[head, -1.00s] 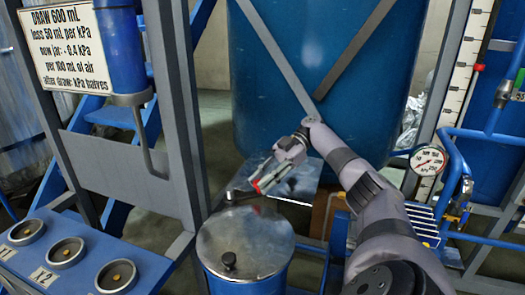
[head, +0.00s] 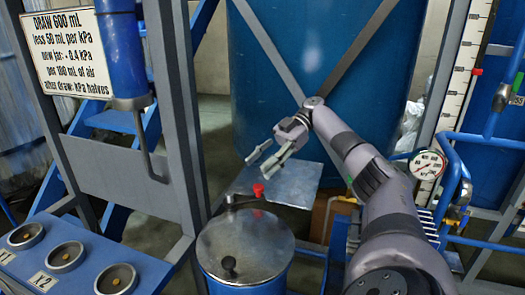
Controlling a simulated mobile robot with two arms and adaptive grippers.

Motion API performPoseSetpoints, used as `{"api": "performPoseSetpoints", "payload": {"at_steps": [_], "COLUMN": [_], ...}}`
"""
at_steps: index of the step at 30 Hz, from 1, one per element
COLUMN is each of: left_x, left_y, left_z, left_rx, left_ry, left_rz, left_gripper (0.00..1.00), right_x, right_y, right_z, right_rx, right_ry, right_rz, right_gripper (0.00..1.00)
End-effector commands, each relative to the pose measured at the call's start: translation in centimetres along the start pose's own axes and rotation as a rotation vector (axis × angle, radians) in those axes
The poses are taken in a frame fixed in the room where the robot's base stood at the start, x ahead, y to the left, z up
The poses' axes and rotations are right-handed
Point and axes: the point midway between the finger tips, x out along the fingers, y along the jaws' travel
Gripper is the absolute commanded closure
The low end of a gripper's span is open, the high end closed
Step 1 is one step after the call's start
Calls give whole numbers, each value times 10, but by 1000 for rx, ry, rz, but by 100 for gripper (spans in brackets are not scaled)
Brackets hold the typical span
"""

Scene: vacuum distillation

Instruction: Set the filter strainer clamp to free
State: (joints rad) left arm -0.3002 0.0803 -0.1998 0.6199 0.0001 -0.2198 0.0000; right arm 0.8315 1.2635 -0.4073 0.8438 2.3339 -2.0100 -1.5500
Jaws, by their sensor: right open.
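A blue cylindrical vessel with a round metal lid (head: 246,243) stands at the lower middle of the head view. The lid has a black knob (head: 229,262) near its front. At the lid's back edge is a dark clamp lever (head: 234,199), and a small red knob (head: 259,189) stands upright beside it. My right gripper (head: 266,163) is open and empty, above and slightly behind the red knob, apart from it. My left gripper is out of view.
A blue panel with round sockets (head: 67,256) is at the lower left. A grey upright frame (head: 178,120) stands left of the vessel. A flat metal plate (head: 290,184) lies behind it. A pressure gauge (head: 427,164) and blue pipes are at the right.

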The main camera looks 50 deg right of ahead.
Motion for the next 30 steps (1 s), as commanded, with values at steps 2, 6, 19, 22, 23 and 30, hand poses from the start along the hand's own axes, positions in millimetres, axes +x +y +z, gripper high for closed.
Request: {"api": "performPoseSetpoints", "payload": {"at_steps": [2,6,19,22,23,30], "left_x": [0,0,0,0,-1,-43], "left_y": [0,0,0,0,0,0], "left_z": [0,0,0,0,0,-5], "left_rx": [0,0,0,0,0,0], "left_ry": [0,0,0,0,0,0], "left_rz": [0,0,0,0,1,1], "left_gripper": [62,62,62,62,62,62], "right_x": [-5,-9,-12,-12,-13,-29], "right_y": [0,0,0,0,0,0], "right_z": [-11,-22,-29,-29,-30,-69], "right_rx": [-2,-3,1,1,1,0], "right_ry": [0,0,1,1,1,1], "right_rz": [2,1,1,1,1,1], "right_gripper": [57,57,57,60,62,78]}}
